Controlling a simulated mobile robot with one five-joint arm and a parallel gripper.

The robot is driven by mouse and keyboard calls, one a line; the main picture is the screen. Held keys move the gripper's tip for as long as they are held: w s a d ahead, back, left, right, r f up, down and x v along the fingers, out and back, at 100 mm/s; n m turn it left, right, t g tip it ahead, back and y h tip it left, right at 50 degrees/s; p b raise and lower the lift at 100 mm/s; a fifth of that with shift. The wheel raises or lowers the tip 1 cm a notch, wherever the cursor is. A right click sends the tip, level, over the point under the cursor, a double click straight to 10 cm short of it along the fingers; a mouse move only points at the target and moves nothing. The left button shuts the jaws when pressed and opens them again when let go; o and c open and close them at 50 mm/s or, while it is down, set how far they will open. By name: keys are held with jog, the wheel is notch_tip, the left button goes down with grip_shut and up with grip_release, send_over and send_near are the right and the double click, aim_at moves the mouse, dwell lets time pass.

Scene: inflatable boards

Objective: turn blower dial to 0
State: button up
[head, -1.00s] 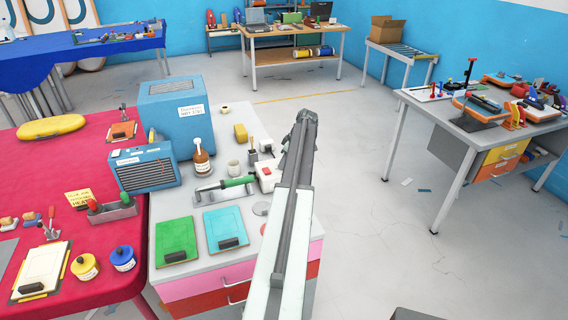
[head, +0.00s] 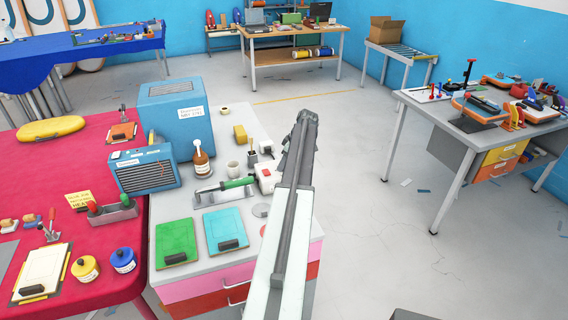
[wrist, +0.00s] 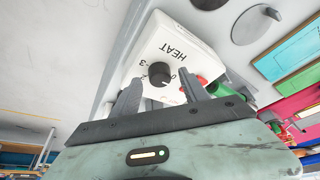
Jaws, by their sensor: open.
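In the wrist view, a white control box labelled HEAT (wrist: 172,45) carries a round black dial (wrist: 160,74) with numbers around it, including a 3. I cannot clearly tell which number the dial points at. My gripper (wrist: 161,88) is open, its two dark fingers on either side of the dial. I cannot tell whether the fingers touch it. A red part (wrist: 203,80) shows beside the right finger. In the head view, the white box (head: 267,174) sits at the right edge of the grey bench top, partly behind my arm.
A blue heater (head: 145,170) and a larger blue case (head: 175,120) stand at the left.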

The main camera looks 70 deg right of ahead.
jog(key=p+v, duration=0.5)
jog(key=v, duration=0.2)
jog(key=shift+p, duration=0.35)
jog(key=shift+w, duration=0.1)
